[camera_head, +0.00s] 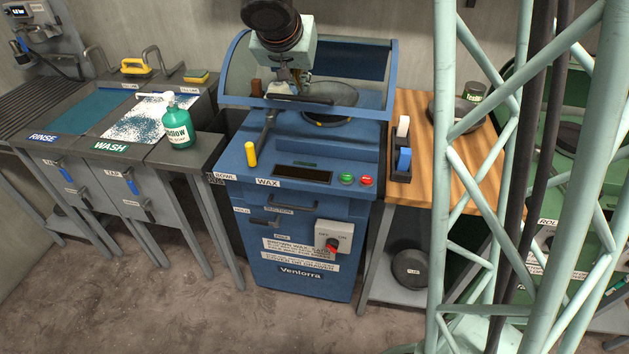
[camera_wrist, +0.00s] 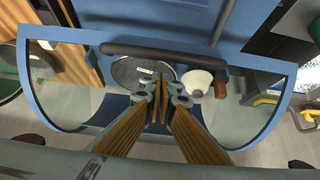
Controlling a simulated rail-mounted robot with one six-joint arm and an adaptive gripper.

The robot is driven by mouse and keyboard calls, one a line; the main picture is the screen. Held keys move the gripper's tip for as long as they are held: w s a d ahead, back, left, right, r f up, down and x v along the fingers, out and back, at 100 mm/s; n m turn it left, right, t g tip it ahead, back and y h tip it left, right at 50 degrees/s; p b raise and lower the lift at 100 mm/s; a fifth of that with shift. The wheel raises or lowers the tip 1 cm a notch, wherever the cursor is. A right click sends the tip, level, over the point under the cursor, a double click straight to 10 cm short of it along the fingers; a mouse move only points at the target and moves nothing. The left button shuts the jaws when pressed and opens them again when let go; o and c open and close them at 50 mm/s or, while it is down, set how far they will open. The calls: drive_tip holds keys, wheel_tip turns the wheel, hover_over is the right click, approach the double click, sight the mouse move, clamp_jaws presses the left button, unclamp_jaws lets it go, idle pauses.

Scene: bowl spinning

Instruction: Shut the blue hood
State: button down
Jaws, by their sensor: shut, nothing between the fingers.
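The blue hood (camera_head: 235,101) is a clear-sided cover with a blue frame on the blue wax machine (camera_head: 345,200). Its front rim stands raised above the deck, with a dark round plate (camera_head: 328,119) showing below it. The hood's dark handle bar (camera_head: 318,99) runs along the front rim. In the wrist view the hood's blue frame (camera_wrist: 85,36) spans the picture, with the handle bar (camera_wrist: 160,49) at the top. My gripper (camera_head: 297,88) is shut and empty, close behind the handle. Its fingertips (camera_wrist: 162,72) point toward the bar; I cannot tell whether they touch.
A yellow-knobbed lever (camera_head: 251,154) stands at the machine's front left. Grey sinks with a teal bottle (camera_head: 179,125) are to the left. The floor (camera_head: 200,315) in front is clear.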

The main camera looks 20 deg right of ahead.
drive_tip(key=shift+r, duration=0.15)
wheel_tip(320, 180, up, 10)
drive_tip(key=p, duration=0.4)
drive_tip(key=shift+p, duration=0.4)
idle(0.7)
idle(0.3)
drive_tip(key=s+r+n+g, duration=0.1)
drive_tip(key=s+r, duration=0.2)
drive_tip(key=s, duration=0.9)
drive_tip(key=s+r+n+g, duration=0.1)
drive_tip(key=s+r, duration=0.2)
drive_tip(key=s, duration=0.9)
drive_tip(key=s+a+f+n+y, duration=0.1)
drive_tip(key=s+a, duration=0.3)
drive_tip(key=s, duration=0.7)
drive_tip(key=s+a+n+y, duration=0.3)
drive_tip(key=s+a+n, duration=0.1)
drive_tip(key=s, duration=0.8)
drive_tip(key=shift+s+a+f+g+y, duration=0.3)
drive_tip(key=shift+a+f, duration=0.05)
drive_tip(key=shift+a, duration=0.4)
